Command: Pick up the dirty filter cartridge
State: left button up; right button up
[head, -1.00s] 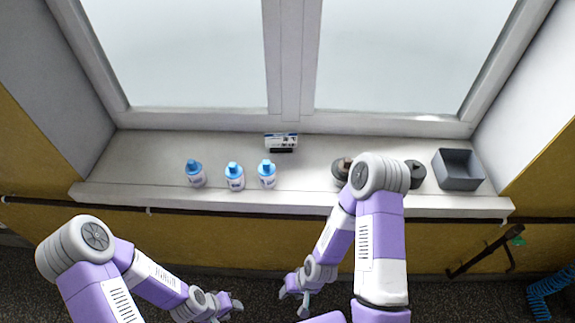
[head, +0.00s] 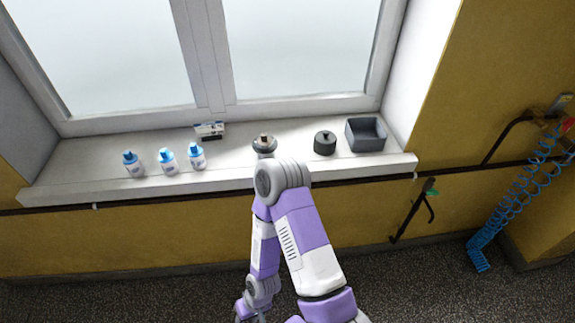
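A round grey piece with a brown top (head: 264,143) stands on the window sill, just behind the elbow of my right arm, which hides part of its front. A dark, short cylinder with a small knob on top (head: 325,143) stands to its right on the sill. I cannot tell for sure which of the two is the dirty filter cartridge. My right gripper (head: 250,316) is low at the bottom edge, well below the sill and partly cut off; its fingers are not clear. My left gripper is out of view.
A grey open bin (head: 365,135) stands at the sill's right end. Three white bottles with blue caps (head: 168,161) and a small white box (head: 209,129) are on the left part.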

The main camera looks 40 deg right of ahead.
aim_at(264, 140)
jog(key=u, duration=0.1)
jog(key=k, duration=0.15)
jog(key=z, duration=1.2)
